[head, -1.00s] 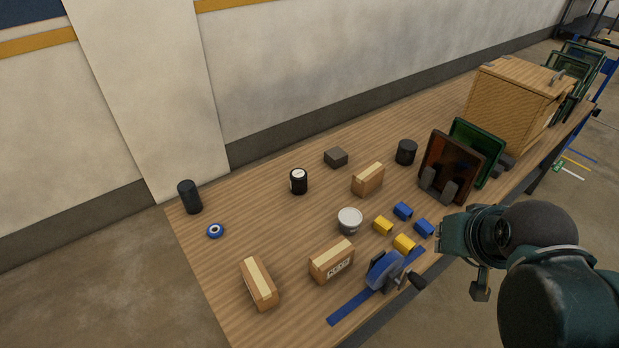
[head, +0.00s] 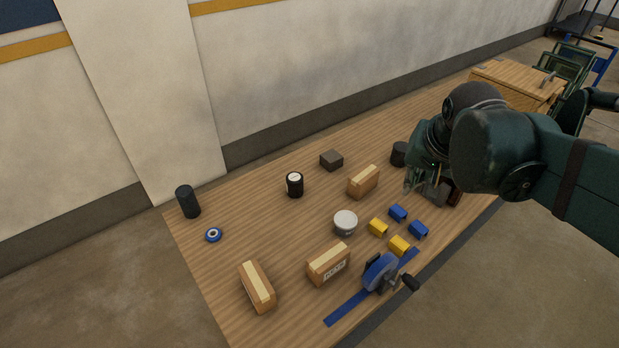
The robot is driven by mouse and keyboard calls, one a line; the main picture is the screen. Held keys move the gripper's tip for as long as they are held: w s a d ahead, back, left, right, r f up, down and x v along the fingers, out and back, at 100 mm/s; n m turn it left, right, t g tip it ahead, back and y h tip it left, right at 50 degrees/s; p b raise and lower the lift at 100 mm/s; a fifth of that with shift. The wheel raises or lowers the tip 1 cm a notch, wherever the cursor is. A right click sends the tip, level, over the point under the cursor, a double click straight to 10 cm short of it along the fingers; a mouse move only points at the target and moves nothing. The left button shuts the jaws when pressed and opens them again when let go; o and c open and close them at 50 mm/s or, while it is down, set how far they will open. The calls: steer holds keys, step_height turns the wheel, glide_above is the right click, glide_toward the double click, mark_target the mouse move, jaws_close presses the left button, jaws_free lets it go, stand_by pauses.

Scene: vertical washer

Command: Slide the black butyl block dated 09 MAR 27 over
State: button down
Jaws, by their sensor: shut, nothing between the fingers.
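A dark, flat block (head: 331,160) lies on the wooden table towards the back, near the wall side. No date can be read on it from here, so I cannot tell whether it is the one dated 09 MAR 27. My gripper (head: 413,188) is over the right part of the table, to the right of the dark block and well apart from it. It is shut and holds nothing. My arm hides the tilted panels and most of the small dark blocks at their feet.
A cardboard box (head: 363,182) stands between the dark block and my gripper. A black labelled jar (head: 295,184) stands left of it, and a black cylinder (head: 398,153) right. A white tub (head: 345,223), blue and yellow blocks (head: 378,227) and a tape dispenser (head: 380,273) lie nearer.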

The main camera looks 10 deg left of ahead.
steer(key=w+a+m+g+p, duration=0.1)
steer(key=w+a+m+p, duration=0.1)
steer(key=w+a, duration=0.5)
steer(key=m+g+p, duration=0.4)
steer(key=p, duration=0.1)
glide_above(318, 182)
step_height(318, 182, down, 18)
steer(key=shift+a+h, duration=0.1)
steer(key=shift+h, duration=0.2)
steer(key=shift+f, duration=0.15)
step_height(318, 182, down, 10)
steer(key=shift+f+b, duration=0.1)
steer(key=shift+b, duration=0.7)
steer(key=shift+s+a+r, duration=0.25)
steer(key=shift+s+a, duration=1.1)
steer(key=shift+a, duration=0.05)
